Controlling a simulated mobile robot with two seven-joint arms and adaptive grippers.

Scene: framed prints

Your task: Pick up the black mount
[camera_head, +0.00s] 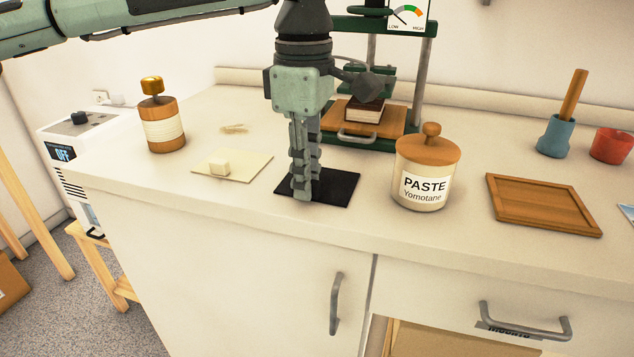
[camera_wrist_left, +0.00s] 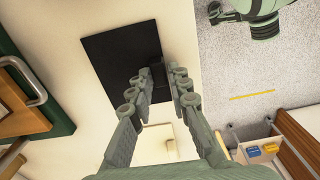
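The black mount (camera_head: 338,188) is a thin, flat black square lying on the bench top near its front edge. It also shows as a black sheet in the left wrist view (camera_wrist_left: 108,55). My left gripper (camera_head: 304,190) points straight down at the mount's left part, and its fingers hide some of it. In the left wrist view the two fingers (camera_wrist_left: 162,78) stand apart, with dark mount surface between them near one edge. I cannot tell whether the fingertips touch the mount.
A paste jar (camera_head: 426,175) stands right of the mount, and a green press (camera_head: 420,85) behind it. A pale card (camera_head: 250,168) with a small block lies left, near a wooden canister (camera_head: 160,125). A wooden tray (camera_head: 543,205) lies right. Bare bench separates jar and tray.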

